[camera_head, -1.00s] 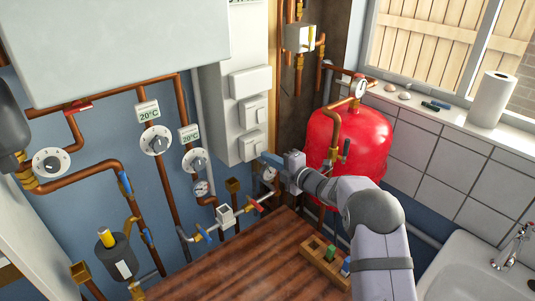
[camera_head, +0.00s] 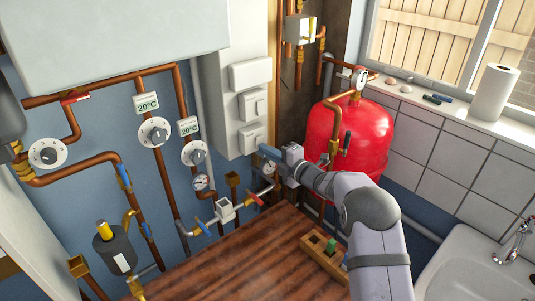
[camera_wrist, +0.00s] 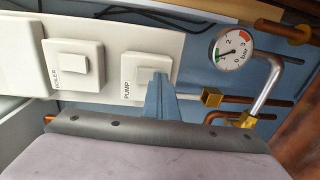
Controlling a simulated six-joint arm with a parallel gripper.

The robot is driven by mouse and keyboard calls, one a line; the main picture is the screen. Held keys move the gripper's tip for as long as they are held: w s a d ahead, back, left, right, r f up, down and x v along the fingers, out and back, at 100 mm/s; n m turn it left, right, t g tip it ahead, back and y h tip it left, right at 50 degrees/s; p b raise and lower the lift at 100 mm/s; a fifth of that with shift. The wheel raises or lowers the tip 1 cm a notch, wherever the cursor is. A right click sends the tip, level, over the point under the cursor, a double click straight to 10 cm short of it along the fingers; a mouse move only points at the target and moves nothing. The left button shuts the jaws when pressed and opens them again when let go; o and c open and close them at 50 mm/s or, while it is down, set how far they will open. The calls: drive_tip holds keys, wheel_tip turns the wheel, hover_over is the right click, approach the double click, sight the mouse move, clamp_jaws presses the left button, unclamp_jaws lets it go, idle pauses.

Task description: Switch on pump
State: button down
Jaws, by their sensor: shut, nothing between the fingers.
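The pump switch (camera_wrist: 147,78) is a white square plate labelled PUMP with a raised rocker. In the head view it is the lowest switch (camera_head: 251,138) on the white wall panel. My gripper (camera_wrist: 159,82) is shut and empty, its blue fingertips in front of the right side of the pump rocker and hiding part of it. In the head view my gripper (camera_head: 265,150) is at the lower right of the pump switch. I cannot tell whether the fingertips touch the rocker.
The boiler switch (camera_wrist: 72,63) sits left of the pump switch in the wrist view. A pressure gauge (camera_wrist: 232,48) and copper pipes are close to the right. A red tank (camera_head: 352,130) stands right of the panel, and a wooden worktop (camera_head: 235,258) lies below.

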drive_tip(key=f+b+v, duration=0.3)
drive_tip(key=b+v, duration=0.2)
drive_tip(key=v, duration=0.8)
drive_tip(key=shift+s+d+b, duration=0.3)
drive_tip(key=shift+b, duration=0.1)
